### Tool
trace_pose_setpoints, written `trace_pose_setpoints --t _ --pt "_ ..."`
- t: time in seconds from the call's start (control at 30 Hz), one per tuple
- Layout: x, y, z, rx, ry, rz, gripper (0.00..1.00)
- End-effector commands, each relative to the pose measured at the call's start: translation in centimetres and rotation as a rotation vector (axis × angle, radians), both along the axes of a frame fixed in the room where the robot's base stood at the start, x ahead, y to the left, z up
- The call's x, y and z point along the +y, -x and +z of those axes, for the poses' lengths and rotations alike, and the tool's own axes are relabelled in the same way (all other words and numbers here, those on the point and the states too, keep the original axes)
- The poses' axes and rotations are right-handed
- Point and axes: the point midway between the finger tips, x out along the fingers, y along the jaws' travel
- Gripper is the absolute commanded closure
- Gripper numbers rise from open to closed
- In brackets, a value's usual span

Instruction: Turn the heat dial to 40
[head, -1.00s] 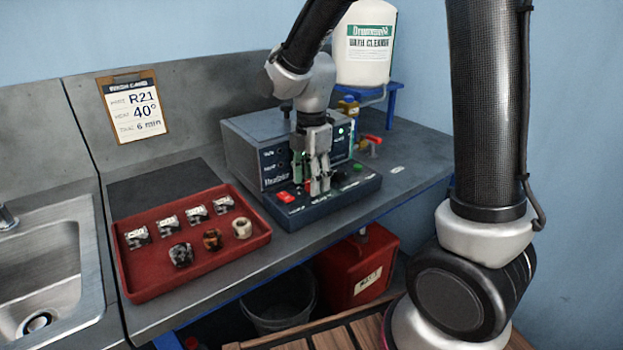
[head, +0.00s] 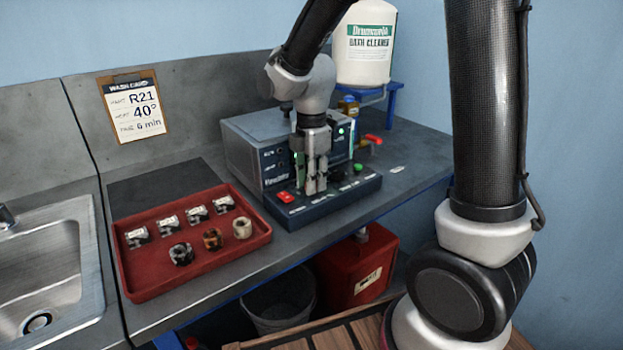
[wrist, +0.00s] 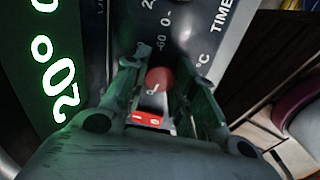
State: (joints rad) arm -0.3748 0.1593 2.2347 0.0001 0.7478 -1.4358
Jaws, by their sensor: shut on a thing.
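The heat dial, a red knob (wrist: 160,80), is between my gripper's fingers in the wrist view. Scale marks including 60 and 0 and a °C label show beside it. My gripper (head: 313,190) points down at the front control panel (head: 345,192) of the grey heater unit (head: 258,140) and is shut on the dial. In the head view my fingers hide the dial. I cannot tell which mark the dial points at. A clipboard card (head: 134,107) on the back wall reads R21, 40° and 6 min.
A red rocker switch (head: 286,197) sits left of my fingers on the panel, with a green button (head: 358,167) to the right. A white cleaner bottle (head: 365,50) stands behind. Green lit digits (wrist: 55,75) show in the wrist view.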

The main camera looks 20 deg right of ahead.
Motion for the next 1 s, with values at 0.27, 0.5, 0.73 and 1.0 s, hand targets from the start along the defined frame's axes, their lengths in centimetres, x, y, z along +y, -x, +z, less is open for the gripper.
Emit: trace_pose_setpoints --t 0.27,0.5,0.73,1.0 --pt "0.01 -0.04 0.04 -0.001 0.0 -0.204 0.97" --pt "0.01 -0.05 0.05 -0.001 0.0 -0.431 0.97" --pt "0.01 -0.05 0.05 -0.002 0.0 -0.65 0.97" --pt "0.0 -0.06 0.06 -0.002 -0.001 -0.904 0.97"
